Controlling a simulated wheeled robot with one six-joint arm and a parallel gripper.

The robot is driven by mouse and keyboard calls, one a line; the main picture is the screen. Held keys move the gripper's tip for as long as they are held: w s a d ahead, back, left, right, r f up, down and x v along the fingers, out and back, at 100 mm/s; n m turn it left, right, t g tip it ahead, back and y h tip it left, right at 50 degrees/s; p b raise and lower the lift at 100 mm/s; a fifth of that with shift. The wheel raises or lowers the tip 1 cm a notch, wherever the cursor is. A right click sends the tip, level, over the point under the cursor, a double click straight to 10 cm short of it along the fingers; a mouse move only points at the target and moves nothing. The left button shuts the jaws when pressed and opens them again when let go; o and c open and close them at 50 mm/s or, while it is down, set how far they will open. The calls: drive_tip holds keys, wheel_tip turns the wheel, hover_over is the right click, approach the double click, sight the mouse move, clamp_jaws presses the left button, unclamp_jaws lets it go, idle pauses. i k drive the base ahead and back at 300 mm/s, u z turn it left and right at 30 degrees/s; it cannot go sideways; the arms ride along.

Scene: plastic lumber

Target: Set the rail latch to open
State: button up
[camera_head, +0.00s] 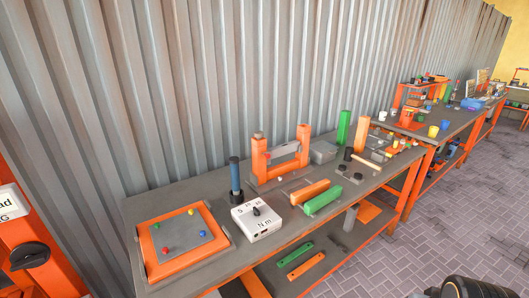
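An orange frame (280,172) with two upright posts stands on the near grey workbench, toward its back edge. No fingers of my gripper show in this view.
The near workbench (150,207) carries an orange-rimmed panel (160,262), a blue-handled tool (235,178), a white "N m" box (257,220), orange (309,192) and green (323,200) bars, and a green post (343,127). Paved floor (450,215) lies open at right.

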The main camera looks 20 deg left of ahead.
sight(267, 154)
drive_tip(key=u, duration=0.5)
drive_tip(key=i, duration=0.7)
drive_tip(key=u, duration=1.1)
drive_tip(key=i, duration=0.4)
drive_tip(key=u, duration=0.45)
